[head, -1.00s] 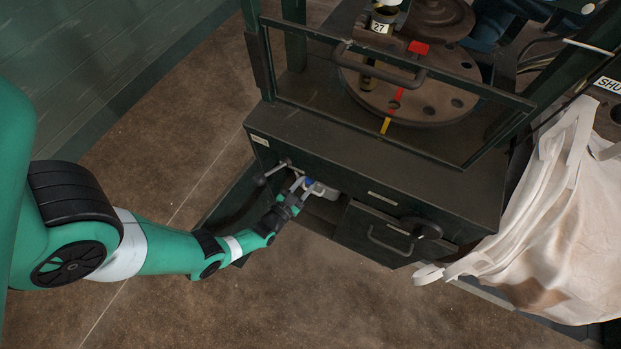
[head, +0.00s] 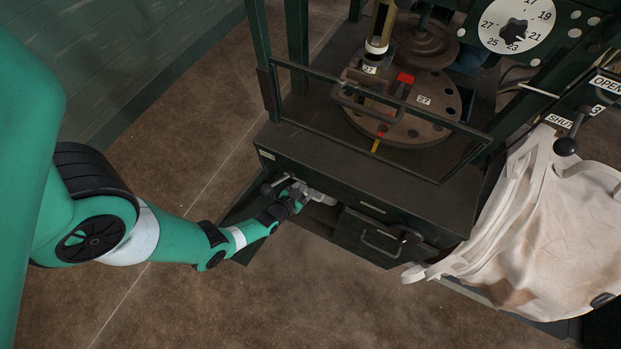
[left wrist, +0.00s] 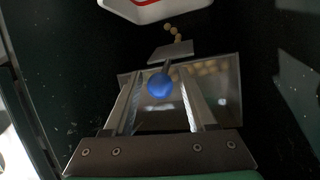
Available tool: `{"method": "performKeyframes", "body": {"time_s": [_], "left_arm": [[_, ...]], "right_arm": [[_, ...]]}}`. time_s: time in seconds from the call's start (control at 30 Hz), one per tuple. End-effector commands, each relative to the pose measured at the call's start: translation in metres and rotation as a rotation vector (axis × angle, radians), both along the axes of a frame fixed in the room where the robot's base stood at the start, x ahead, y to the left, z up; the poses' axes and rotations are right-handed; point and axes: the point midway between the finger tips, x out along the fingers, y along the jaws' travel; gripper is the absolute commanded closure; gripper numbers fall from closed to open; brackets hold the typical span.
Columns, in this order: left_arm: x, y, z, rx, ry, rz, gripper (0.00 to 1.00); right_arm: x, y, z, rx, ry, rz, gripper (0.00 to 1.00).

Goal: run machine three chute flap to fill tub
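In the left wrist view a blue ball knob (left wrist: 160,86) on a short stem leads to a small pale plate (left wrist: 171,51). A few tan pellets (left wrist: 173,33) show just above the plate. A see-through tub (left wrist: 228,88) stands behind, with tan pellets inside near its top. My left gripper (left wrist: 161,98) has its fingers either side of the knob, with a narrow gap showing on each side. In the head view my left gripper (head: 300,190) reaches into the open front bay of the dark cabinet (head: 330,180); the tub is mostly hidden there. My right gripper is out of view.
A black lever (head: 273,184) sits by my left gripper. A closed drawer (head: 375,240) is to the right. A round perforated plate (head: 415,115) and a rail stand above. A white bulk bag (head: 550,220) hangs right, near OPEN and SHUT labels. Front floor is clear.

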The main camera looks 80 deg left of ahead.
Motion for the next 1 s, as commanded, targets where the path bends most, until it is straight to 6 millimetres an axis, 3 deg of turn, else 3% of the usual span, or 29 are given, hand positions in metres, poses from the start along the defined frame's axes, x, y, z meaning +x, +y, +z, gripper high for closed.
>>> {"method": "performKeyframes", "body": {"time_s": [0.4,0.7,1.0], "left_arm": [[-0.005,-0.004,0.004,0.000,0.001,0.000,0.34],[-0.053,-0.039,0.029,-0.002,0.004,-0.002,0.34],[-0.087,-0.063,0.041,0.000,0.001,-0.001,0.34]], "right_arm": [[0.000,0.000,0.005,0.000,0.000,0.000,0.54],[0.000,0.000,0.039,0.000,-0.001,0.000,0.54],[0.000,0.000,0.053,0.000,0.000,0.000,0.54]]}}
